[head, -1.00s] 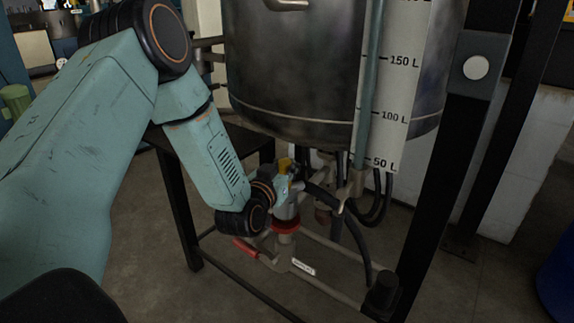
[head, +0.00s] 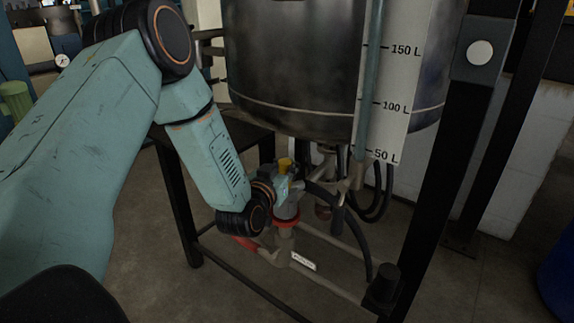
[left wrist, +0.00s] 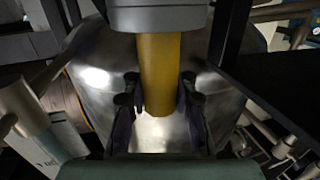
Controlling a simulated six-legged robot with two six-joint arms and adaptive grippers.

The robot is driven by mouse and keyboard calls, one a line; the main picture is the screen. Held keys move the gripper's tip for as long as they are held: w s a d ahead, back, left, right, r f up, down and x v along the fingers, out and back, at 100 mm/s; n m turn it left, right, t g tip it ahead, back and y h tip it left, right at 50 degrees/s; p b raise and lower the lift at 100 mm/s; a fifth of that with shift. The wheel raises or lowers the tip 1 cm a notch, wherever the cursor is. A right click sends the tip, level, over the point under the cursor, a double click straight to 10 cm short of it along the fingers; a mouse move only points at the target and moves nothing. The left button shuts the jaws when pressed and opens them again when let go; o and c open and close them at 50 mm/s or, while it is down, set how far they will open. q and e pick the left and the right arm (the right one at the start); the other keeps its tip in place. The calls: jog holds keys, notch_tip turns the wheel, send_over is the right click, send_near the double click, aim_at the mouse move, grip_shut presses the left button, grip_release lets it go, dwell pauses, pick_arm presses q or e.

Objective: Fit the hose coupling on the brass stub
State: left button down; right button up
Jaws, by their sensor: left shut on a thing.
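My left gripper (head: 285,184) is low beneath the steel tank, shut on what looks like the hose coupling. A yellow cylinder with a grey block above it, seemingly part of the coupling (left wrist: 158,75), shows between the two fingers in the left wrist view. In the head view its yellow end (head: 286,163) stands just above the gripper. A black hose (head: 352,236) curves down to the right from near the gripper. A brownish fitting under the tank may be the brass stub (head: 323,211); I cannot tell whether the coupling touches it. My right gripper is out of view.
The tank (head: 290,75) hangs close above the gripper, with a litre scale (head: 388,100) in front. A black frame leg (head: 440,170) stands at the right. Grey pipes, a red ring (head: 286,223) and a red handle (head: 246,243) lie below the gripper.

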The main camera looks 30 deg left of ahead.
pick_arm(q)
jog(key=shift+f, duration=0.15)
jog(key=c, duration=1.1)
grip_release()
jog(key=shift+c, duration=0.2)
jog(key=shift+o, duration=0.7)
jog(key=shift+f, duration=0.1)
jog(key=shift+s, duration=0.15)
jog(key=s+d+r, duration=0.1)
jog(key=s+d, duration=0.1)
jog(key=s, duration=0.9)
jog(key=shift+s, duration=0.3)
